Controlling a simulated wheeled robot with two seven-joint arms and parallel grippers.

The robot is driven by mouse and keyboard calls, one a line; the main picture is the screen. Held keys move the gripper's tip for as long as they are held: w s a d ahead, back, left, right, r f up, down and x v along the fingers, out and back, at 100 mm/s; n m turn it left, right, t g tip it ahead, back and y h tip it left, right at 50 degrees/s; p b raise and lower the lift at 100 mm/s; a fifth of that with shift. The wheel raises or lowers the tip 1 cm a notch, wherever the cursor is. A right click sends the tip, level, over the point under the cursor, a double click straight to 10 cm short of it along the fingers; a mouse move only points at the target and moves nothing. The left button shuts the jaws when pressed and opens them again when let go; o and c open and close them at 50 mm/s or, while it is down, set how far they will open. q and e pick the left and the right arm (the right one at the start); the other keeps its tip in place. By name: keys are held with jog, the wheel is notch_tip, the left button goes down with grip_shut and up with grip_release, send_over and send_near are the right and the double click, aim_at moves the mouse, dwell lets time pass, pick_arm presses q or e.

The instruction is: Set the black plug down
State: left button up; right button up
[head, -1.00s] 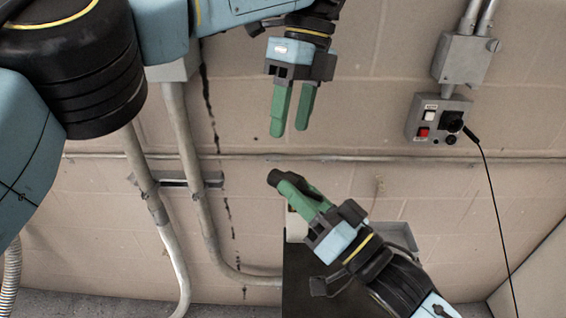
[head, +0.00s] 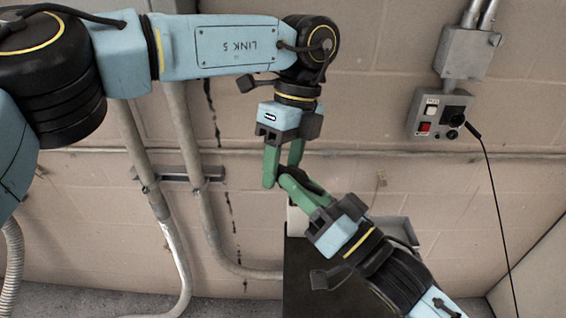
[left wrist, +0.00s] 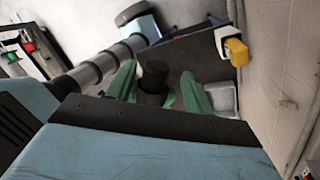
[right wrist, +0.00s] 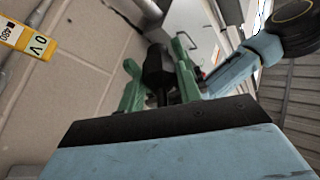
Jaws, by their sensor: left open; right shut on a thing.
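The black plug shows in the right wrist view (right wrist: 155,66), upright between the green fingers of my right gripper (right wrist: 158,78). My right gripper is shut on it and reaches up from the lower right in the head view (head: 290,184). My left gripper (head: 282,168) points down from above, its fingertips close to the right fingertips. In the left wrist view the plug (left wrist: 154,76) appears between the open fingers of my left gripper (left wrist: 158,80). The plug is mostly hidden by fingers in the head view, and I cannot tell whether the left fingers touch it.
A grey control box (head: 437,115) with a red switch and a cabled black connector is on the wall at right. A dark cabinet (head: 302,262) stands below my right gripper. Conduits (head: 205,205) run down the left wall.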

pick_arm(q)
jog(key=shift+c, duration=0.4)
jog(key=c, duration=0.9)
grip_shut()
pick_arm(e)
jog(key=o, duration=1.2)
